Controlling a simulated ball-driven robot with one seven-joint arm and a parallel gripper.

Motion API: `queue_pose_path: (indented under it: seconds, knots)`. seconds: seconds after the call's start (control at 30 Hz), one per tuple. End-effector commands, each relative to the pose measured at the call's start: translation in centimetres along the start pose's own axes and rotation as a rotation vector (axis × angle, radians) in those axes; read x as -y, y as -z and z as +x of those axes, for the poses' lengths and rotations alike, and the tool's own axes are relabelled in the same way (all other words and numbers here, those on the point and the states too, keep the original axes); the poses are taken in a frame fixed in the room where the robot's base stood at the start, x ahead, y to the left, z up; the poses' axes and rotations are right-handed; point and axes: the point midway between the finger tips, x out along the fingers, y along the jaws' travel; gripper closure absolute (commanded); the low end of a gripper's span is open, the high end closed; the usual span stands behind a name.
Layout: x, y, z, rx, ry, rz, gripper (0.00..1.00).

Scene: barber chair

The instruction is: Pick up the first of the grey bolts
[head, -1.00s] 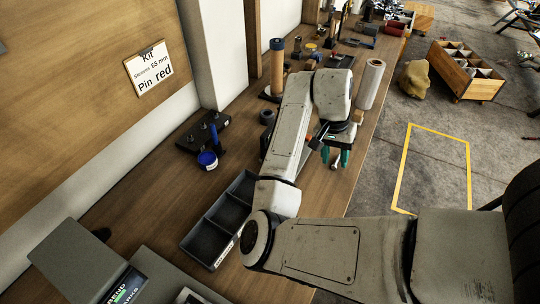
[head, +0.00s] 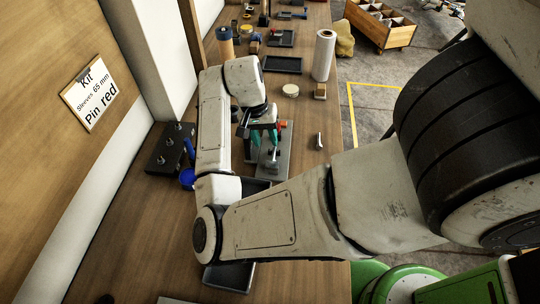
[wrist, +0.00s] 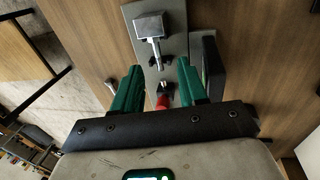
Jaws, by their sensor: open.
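My gripper (head: 265,139) is open, with its two green fingers pointing down over a grey plate (head: 284,139). In the wrist view, the gripper (wrist: 160,88) has nothing held between its fingers. A metal block on a rod (wrist: 150,26), small black parts (wrist: 168,88) and a red-ended piece (wrist: 162,102) show at the plate. A small silvery piece, perhaps a bolt (head: 318,141), lies on the table right of the plate; it also shows in the wrist view (wrist: 112,88). A black block with several grey-topped pegs (head: 160,158) stands at the left. I cannot tell which are the grey bolts.
A dark tray (head: 231,277) is partly hidden under my arm. A white roll (head: 323,56), a round tin (head: 290,90) and a small wooden block (head: 320,92) stand farther back.

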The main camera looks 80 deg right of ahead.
Motion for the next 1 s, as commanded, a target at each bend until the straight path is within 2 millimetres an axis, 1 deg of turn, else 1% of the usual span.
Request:
queue_pose_path:
  seconds: [0.1, 0.33, 0.47, 0.6, 0.73, 0.93, 1.0]
  knots:
    - [0.0, 0.0, 1.4, 0.001, -0.001, 0.0, 0.58]
    - [-0.2, 0.2, 2.9, 0.001, 0.0, 0.0, 0.58]
    - [-0.6, 0.5, 4.7, 0.002, -0.002, -0.001, 0.58]
    - [-0.6, 0.6, 6.5, 0.0, 0.0, -0.001, 0.58]
    - [-0.6, 0.6, 7.2, -0.001, 0.001, 0.001, 0.58]
    - [-0.6, 0.6, 7.2, -0.001, 0.001, 0.001, 0.58]
    - [-0.6, 0.6, 7.2, -0.001, 0.001, 0.001, 0.64]
